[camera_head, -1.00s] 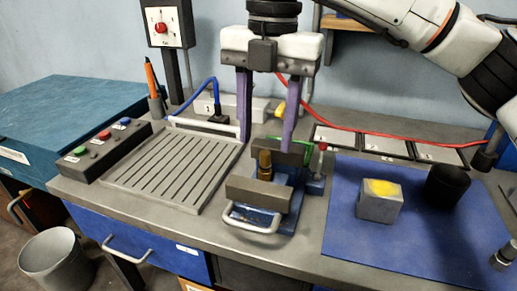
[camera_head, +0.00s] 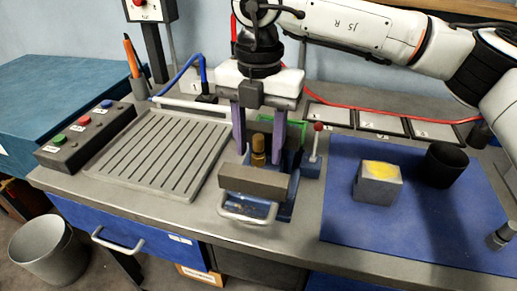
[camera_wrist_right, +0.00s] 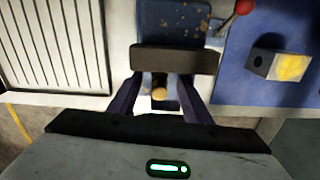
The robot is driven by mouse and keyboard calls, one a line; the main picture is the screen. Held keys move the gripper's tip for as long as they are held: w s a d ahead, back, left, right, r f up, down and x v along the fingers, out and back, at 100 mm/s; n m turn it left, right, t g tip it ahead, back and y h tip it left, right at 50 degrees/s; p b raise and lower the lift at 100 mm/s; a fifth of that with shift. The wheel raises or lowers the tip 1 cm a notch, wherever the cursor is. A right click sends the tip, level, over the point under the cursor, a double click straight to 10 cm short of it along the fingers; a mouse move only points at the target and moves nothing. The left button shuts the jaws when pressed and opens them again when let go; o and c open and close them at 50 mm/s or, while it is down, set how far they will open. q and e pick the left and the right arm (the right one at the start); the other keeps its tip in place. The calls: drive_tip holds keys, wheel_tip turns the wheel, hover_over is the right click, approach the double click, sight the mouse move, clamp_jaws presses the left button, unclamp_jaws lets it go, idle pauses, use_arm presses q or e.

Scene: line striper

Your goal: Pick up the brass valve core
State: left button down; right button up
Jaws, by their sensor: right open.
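The brass valve core (camera_head: 258,150) is a small upright cylinder. It stands in a blue vise with grey jaws (camera_head: 255,182), behind the front jaw, which hides its lower part. My right gripper (camera_head: 260,149) points down over the vise, open, with one purple finger on each side of the core. In the right wrist view the core's rounded end (camera_wrist_right: 159,93) shows between the two fingers, with gaps on both sides. I cannot tell how deep the fingertips reach beside it. My left gripper is not in view.
A red-knobbed lever (camera_head: 318,127) stands right of the vise. A slotted plate (camera_head: 165,150) and button box (camera_head: 85,135) lie left. On the blue mat (camera_head: 420,225) are a grey block with a yellow top (camera_head: 378,184) and a black cup (camera_head: 445,165). A red cable runs behind.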

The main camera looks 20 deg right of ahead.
clamp_jaws()
